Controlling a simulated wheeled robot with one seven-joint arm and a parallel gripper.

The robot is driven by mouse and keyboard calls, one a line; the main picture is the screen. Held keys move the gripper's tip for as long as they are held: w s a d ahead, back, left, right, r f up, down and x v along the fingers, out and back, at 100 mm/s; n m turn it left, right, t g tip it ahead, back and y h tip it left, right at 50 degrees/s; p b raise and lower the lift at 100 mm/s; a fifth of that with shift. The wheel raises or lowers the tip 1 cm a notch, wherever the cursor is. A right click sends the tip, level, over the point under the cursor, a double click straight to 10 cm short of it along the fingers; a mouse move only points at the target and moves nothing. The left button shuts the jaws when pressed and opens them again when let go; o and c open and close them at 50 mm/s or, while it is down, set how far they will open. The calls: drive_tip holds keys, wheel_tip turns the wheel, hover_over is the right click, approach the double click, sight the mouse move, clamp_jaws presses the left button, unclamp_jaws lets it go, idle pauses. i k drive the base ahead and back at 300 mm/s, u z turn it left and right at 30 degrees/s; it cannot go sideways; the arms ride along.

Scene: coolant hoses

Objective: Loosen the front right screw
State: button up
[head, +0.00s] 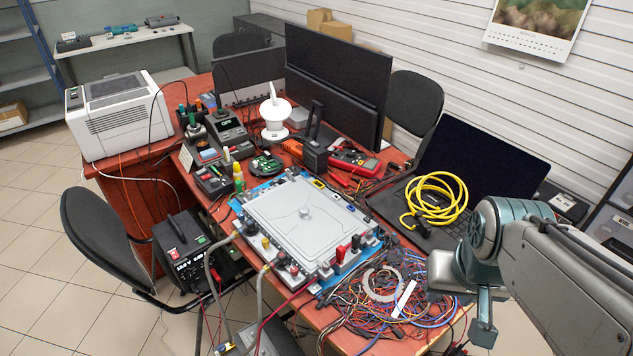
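A grey metal unit with a ribbed lid (305,228) and a round knob in its middle lies on a blue mat (238,204) on the red-brown table. Black, red and yellow fittings line its near and right edges. Grey-green hoses (262,300) hang from its near left side. The front right screw is too small to make out. My gripper (462,303) is at the lower right, beyond the tangled wires and apart from the unit. It is seen from the side, so its opening cannot be told. I see nothing clearly held in it.
Tangled wires (372,303) lie between the unit and my gripper. A laptop (478,165) with a yellow cable coil (436,200) stands behind. Monitors (335,90), a multimeter and small tools crowd the back. A black chair (100,240) stands at the left.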

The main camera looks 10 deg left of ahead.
sight(326, 265)
drive_tip(key=z, duration=0.75)
drive_tip(key=k, duration=1.45)
drive_tip(key=u, duration=0.5)
drive_tip(key=i, duration=1)
